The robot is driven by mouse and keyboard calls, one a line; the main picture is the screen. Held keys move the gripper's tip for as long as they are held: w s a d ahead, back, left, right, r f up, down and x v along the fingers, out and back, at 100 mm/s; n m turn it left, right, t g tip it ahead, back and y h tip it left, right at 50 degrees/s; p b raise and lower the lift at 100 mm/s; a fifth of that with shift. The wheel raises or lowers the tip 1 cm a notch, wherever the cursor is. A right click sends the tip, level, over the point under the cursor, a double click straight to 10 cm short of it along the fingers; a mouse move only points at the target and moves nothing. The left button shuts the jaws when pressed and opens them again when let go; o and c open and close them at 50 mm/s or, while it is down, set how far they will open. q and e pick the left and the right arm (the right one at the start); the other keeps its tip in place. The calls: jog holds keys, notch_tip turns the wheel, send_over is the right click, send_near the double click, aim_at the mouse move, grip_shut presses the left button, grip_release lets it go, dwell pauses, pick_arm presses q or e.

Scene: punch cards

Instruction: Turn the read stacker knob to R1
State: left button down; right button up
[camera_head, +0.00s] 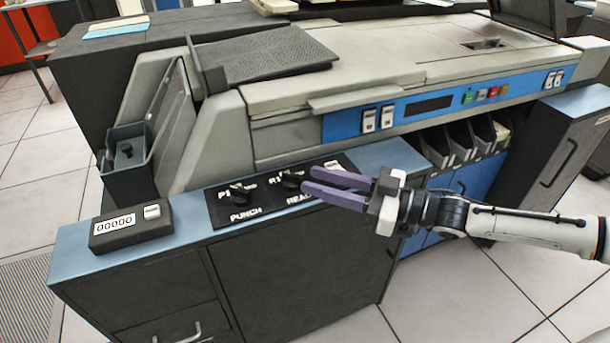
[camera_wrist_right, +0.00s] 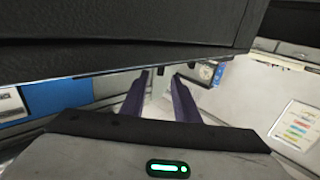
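The black read stacker knob (camera_head: 291,180) sits on the black panel (camera_head: 222,214) above the word READ. Its lettering is partly covered, and I cannot read its setting clearly. My right gripper (camera_head: 307,178) reaches in from the right, its purple fingers pointing left with the tips just right of the knob. The fingers are apart with nothing seen between them; I cannot tell whether they touch the knob. In the right wrist view the two fingers (camera_wrist_right: 161,74) also stand apart, and I cannot make out the knob there. My left gripper is not in view.
The punch knob (camera_head: 239,193) is left of the read knob. A counter box (camera_head: 130,226) reading 00000 stands farther left on the blue ledge. The grey machine body (camera_head: 390,65) rises behind. A dark surface (camera_wrist_right: 120,35) fills the top of the wrist view.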

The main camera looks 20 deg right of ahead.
jog(key=v, duration=0.6)
dwell(0.4)
